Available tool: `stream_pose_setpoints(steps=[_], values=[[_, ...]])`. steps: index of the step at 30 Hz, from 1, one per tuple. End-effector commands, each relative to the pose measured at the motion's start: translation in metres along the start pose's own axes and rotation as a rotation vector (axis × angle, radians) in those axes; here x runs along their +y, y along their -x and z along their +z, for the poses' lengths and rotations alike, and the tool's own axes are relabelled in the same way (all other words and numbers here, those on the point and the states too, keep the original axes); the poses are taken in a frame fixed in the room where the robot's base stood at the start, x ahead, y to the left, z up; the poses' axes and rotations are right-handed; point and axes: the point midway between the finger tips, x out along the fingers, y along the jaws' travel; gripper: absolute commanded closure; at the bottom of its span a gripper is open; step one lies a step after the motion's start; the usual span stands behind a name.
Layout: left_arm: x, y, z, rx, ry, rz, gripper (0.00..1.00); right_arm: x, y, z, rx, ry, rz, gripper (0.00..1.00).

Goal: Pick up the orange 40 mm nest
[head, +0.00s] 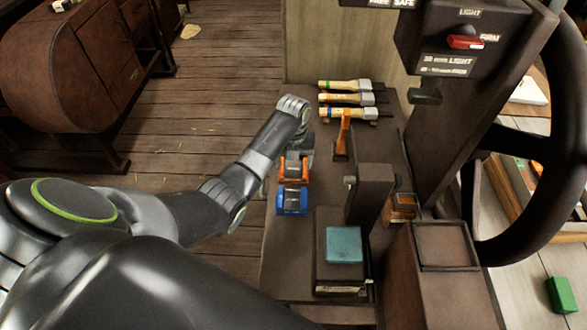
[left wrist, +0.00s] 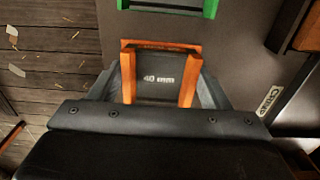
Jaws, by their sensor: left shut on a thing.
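The orange 40 mm nest (head: 294,168) is at the bench's left edge in the head view, just behind a blue nest (head: 291,201). My left gripper (head: 303,155) is at the orange nest, partly hidden by its own arm. In the left wrist view the orange nest (left wrist: 187,84) shows its "40 mm" label, and the dark fingers of my left gripper (left wrist: 158,88) are shut on its two sides. I cannot tell whether it is clear of the bench. A green nest (left wrist: 165,5) lies beyond it. My right gripper is not in view.
Several wooden-handled tools (head: 346,99) lie at the bench's back. The press column (head: 369,190), a teal-topped block (head: 343,245) and the large handwheel (head: 566,130) take up the right. Open floor lies left.

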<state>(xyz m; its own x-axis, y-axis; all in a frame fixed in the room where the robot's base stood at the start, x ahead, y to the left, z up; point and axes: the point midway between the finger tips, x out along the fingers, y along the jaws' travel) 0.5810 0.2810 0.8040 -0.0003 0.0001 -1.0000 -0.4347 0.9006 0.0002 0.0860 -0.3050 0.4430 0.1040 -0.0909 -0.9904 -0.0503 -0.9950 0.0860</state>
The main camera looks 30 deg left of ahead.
Motion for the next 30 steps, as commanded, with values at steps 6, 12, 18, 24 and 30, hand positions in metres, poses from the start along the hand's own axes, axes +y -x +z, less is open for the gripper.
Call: stream_pose_setpoints(steps=[6, 12, 18, 24, 30], values=[[0.000, 0.007, 0.001, -0.003, 0.000, -0.001, 0.66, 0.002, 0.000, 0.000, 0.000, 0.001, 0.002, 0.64], [-0.001, 0.040, 0.002, -0.008, -0.001, -0.003, 0.66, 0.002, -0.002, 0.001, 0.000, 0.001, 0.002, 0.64], [-0.001, 0.078, 0.002, -0.007, -0.001, -0.003, 0.66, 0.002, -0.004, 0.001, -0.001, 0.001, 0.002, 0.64], [0.000, 0.099, 0.001, -0.003, 0.000, -0.001, 0.66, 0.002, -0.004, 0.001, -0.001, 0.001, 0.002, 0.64], [0.000, 0.102, 0.001, -0.001, 0.000, -0.001, 0.66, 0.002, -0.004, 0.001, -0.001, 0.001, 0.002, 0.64]])
